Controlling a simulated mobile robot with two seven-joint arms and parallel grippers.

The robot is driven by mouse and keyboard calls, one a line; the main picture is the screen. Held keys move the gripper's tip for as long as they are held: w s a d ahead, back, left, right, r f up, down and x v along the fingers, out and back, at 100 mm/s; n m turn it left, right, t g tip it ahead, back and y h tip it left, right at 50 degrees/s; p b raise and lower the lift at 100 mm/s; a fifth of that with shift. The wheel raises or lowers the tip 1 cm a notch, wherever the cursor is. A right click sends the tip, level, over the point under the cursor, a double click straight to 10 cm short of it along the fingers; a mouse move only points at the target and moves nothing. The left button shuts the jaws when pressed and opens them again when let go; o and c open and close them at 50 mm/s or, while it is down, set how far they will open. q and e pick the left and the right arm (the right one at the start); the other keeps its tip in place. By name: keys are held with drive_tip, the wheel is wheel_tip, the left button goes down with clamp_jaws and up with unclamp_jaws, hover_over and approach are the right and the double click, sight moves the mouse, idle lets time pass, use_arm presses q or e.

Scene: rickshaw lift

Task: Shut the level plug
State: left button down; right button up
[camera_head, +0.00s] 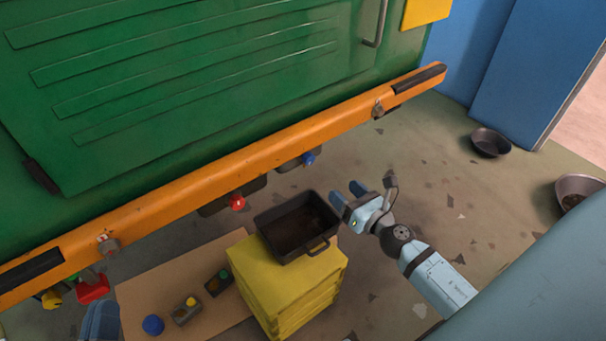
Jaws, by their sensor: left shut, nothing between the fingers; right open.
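Several coloured plugs show along the underside of the green vehicle (200,80): a red one (237,202), a blue one (308,158), a yellow one (51,299) and a red valve-like part (92,289). I cannot tell which is the level plug, or whether any is open. My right gripper (352,200) is open and empty, beside the right edge of a black pan (296,222). My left gripper (100,319) is shut and empty at the bottom left, partly cut off by the picture's edge, below the red valve-like part.
The black pan rests on a yellow stack (285,290). On a cardboard sheet (150,288) lie a blue cap (153,325) and two small trays (187,311). An orange beam (220,180) overhangs the plugs. Two bowls (490,142) stand on the floor at right.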

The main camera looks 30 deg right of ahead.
sight(311, 161)
drive_tip(key=shift+n, duration=0.7)
drive_tip(key=w+p, duration=0.1)
drive_tip(key=w, duration=0.8)
drive_tip(key=w+p, duration=0.1)
drive_tip(key=w, duration=0.4)
drive_tip(key=shift+w+a+f+p, duration=0.25)
drive_tip(key=shift+a+f+p, duration=0.1)
drive_tip(key=shift+f, duration=0.05)
use_arm(q)
drive_tip(key=f, duration=0.1)
drive_tip(key=a+f+g+y, duration=0.1)
drive_tip(key=f, duration=0.1)
drive_tip(key=f+g+y, duration=0.1)
drive_tip(key=f, duration=0.1)
drive_tip(key=shift+w+a, duration=0.2)
drive_tip(key=shift+a, duration=0.15)
use_arm(e)
drive_tip(key=c, duration=0.9)
